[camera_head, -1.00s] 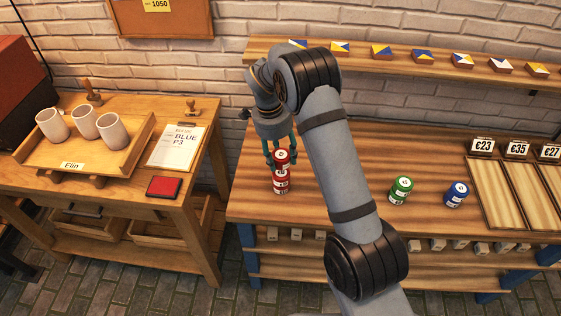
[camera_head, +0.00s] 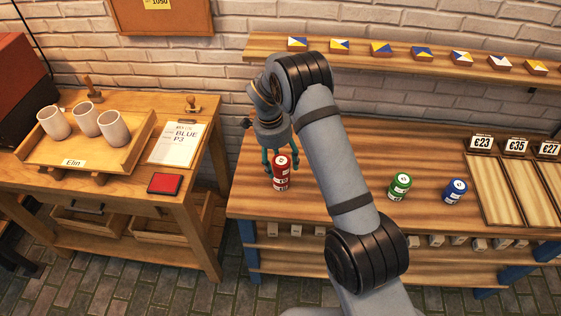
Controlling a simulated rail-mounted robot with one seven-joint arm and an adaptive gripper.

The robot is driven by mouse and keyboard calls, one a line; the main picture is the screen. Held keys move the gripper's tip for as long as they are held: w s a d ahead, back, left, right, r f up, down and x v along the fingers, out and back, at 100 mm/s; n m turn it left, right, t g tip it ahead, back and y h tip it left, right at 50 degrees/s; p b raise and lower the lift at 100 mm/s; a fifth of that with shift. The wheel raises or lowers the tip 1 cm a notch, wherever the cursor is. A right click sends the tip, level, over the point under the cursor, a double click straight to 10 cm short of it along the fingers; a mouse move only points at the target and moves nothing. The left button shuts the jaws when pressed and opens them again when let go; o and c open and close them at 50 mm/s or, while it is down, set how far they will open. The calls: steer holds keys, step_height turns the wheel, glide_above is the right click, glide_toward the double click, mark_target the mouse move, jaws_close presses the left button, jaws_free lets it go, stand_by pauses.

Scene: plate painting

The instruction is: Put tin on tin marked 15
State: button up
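A red tin (camera_head: 281,179) stands upright on the workbench, left of my arm. It looks tall, like two red tins stacked in line; the seam between them and any number 15 are too small to make out. My gripper (camera_head: 281,165) points down over it, one teal finger to each side of its top. I cannot tell whether the fingers press on the tin or stand just clear of it.
A green tin (camera_head: 399,186) and a blue tin (camera_head: 455,191) stand right of my arm on the workbench (camera_head: 330,225). Price-marked wooden trays (camera_head: 497,187) lie farther right. A side table at left holds mugs (camera_head: 113,127) and a red pad (camera_head: 165,183).

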mark_target(282, 160)
steer(key=shift+o, duration=0.4)
steer(key=shift+w+a+r, duration=0.1)
steer(key=shift+r, duration=0.45)
step_height(282, 160, up, 11)
steer(key=a+b, duration=0.1)
steer(key=shift+s+a, duration=0.2)
steer(key=shift+s, duration=0.2)
steer(key=f, duration=0.4)
steer(key=d+f+p, duration=0.1)
steer(key=f, duration=0.6)
steer(key=shift+w+d+f, duration=0.25)
steer(key=shift+d+f, duration=0.05)
steer(key=shift+d, duration=0.05)
steer(key=shift+w+r+p, duration=0.1)
steer(key=shift+w+p, duration=0.05)
steer(key=shift+p, duration=0.3)
steer(key=shift+w+a+r+b, duration=0.1)
steer(key=shift+r+b, duration=0.15)
steer(key=shift+b, duration=0.4)
steer(key=shift+r, duration=0.95)
